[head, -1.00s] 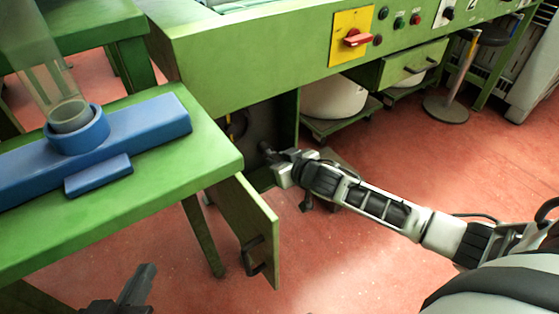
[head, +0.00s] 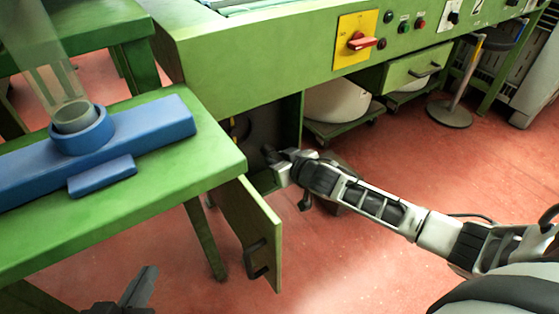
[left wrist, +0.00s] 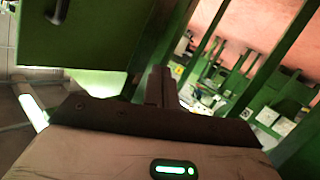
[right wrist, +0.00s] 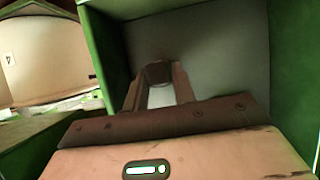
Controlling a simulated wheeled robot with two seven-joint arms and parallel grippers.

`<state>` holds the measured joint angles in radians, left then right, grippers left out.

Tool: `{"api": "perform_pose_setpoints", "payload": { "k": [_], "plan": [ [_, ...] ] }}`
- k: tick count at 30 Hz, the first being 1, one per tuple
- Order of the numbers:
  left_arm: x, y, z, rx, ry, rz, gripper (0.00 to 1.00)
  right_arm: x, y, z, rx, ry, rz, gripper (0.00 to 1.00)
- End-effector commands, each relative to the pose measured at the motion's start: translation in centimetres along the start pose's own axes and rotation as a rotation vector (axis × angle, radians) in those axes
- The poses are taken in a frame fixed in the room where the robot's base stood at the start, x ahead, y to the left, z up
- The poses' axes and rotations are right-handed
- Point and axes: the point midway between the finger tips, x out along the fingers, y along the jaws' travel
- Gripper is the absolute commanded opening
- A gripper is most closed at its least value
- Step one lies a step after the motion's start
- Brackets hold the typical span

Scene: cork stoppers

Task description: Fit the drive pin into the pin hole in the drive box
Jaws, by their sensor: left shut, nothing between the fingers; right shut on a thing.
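My right gripper (head: 272,157) reaches into the mouth of the drive box (head: 262,128), the dark open compartment under the green machine. In the right wrist view its two fingers (right wrist: 156,88) are shut on a short dark cylinder, the drive pin (right wrist: 158,73). The pin points towards the plain grey inner wall (right wrist: 222,60) of the box. I cannot make out the pin hole; the pin and fingers may cover it. My left gripper (head: 146,278) is low at the bottom left of the head view. In the left wrist view its fingers (left wrist: 160,84) are shut and empty.
The hinged green door (head: 250,225) stands open, left of my right arm. A green table (head: 215,160) with a blue fixture (head: 160,128) is at the left. White drums on low trolleys (head: 335,103) stand right of the box. Red floor (head: 450,170) lies clear at right.

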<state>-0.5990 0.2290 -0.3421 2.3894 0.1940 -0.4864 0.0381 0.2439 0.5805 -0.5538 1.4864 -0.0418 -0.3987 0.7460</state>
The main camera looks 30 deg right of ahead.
Motion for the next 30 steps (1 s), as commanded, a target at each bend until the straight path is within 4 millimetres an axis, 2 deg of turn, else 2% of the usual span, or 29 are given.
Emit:
{"api": "perform_pose_setpoints", "payload": {
  "k": [2,3,5,17,20,25,30],
  "plan": [
    [0.0,0.0,0.0,0.0,0.0,0.0,0.0,0.1,0.0,0.0,0.0,-0.001,0.0,0.03],
    [0.0,0.0,0.0,0.0,0.0,0.0,0.0,0.1,0.0,0.0,0.0,-0.002,0.0,0.37],
    [0.0,0.0,0.0,0.0,0.0,0.0,0.0,0.1,0.0,0.0,0.0,-0.002,0.0,0.51],
    [0.0,-0.1,0.0,0.019,-0.003,-0.008,0.0,-0.1,0.0,0.0,0.0,-0.002,0.0,0.51],
    [-0.2,-0.1,-0.1,0.021,-0.029,-0.012,0.0,-1.9,0.0,-0.1,0.001,-0.005,-0.001,0.51],
    [0.1,-1.0,1.6,0.011,-0.129,-0.046,0.0,-6.0,0.0,-0.3,0.001,-0.005,-0.001,0.51],
    [0.2,-1.7,2.4,0.005,-0.198,-0.068,0.0,-10.2,-0.1,-0.2,0.001,-0.006,-0.001,0.51]
  ]
}}
